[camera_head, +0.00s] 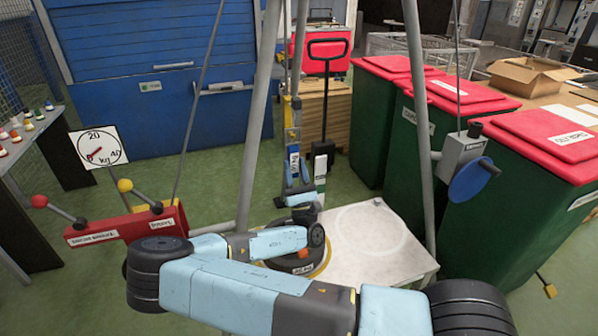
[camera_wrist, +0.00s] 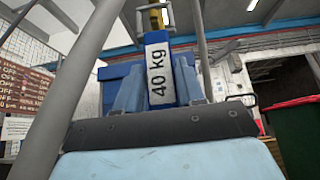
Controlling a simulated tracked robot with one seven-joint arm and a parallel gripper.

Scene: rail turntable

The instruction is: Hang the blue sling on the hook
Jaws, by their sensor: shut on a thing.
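My gripper (camera_head: 298,187) reaches up from the light blue arm, near the middle of the head view. In the wrist view, its two blue fingers (camera_wrist: 158,90) are shut on the blue sling (camera_wrist: 158,72), whose white tag reads "40 kg". The sling also shows upright above the gripper in the head view (camera_head: 293,140). A yellow fitting, which looks like the hook (camera_head: 295,104), is at the sling's upper end; it also shows at the top of the wrist view (camera_wrist: 155,19). I cannot tell whether the sling hangs on it or is only close to it.
Grey tripod legs (camera_head: 259,110) stand around the gripper. A pale platform (camera_head: 375,240) lies below. A red lever box (camera_head: 125,226) and a kg dial (camera_head: 99,147) are at left. Green bins with red lids (camera_head: 535,205) stand at right. A pallet jack (camera_head: 326,95) is behind.

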